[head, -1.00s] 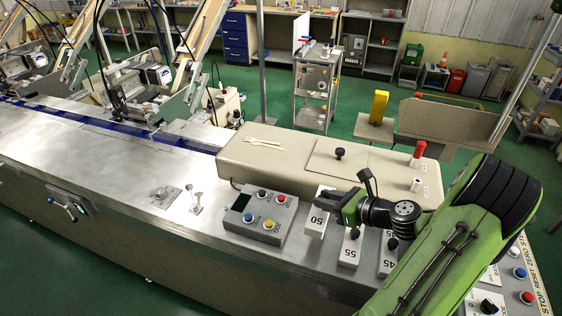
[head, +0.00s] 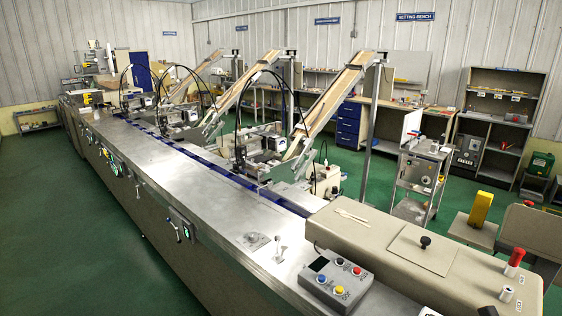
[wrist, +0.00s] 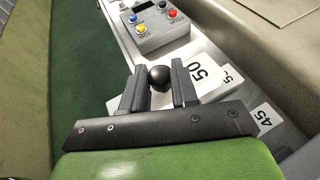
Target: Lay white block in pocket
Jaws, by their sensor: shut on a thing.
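My gripper (wrist: 158,74) shows in the wrist view, its two dark fingers closed on a round black knob (wrist: 159,77). A white block (wrist: 206,72) marked 50 lies right beside and under the knob. Whether the block is raised off the surface cannot be told. A second white block (wrist: 229,77) is partly covered by it, and a white block (wrist: 265,118) marked 45 is at the right. The head view does not clearly show my gripper. I cannot make out which spot is the pocket.
A grey control box (head: 336,280) with coloured buttons stands on the metal bench top (head: 200,190); it also shows ahead of my fingers in the wrist view (wrist: 152,28). A beige housing (head: 375,240) borders the bench at the right. The bench top to the left is mostly clear.

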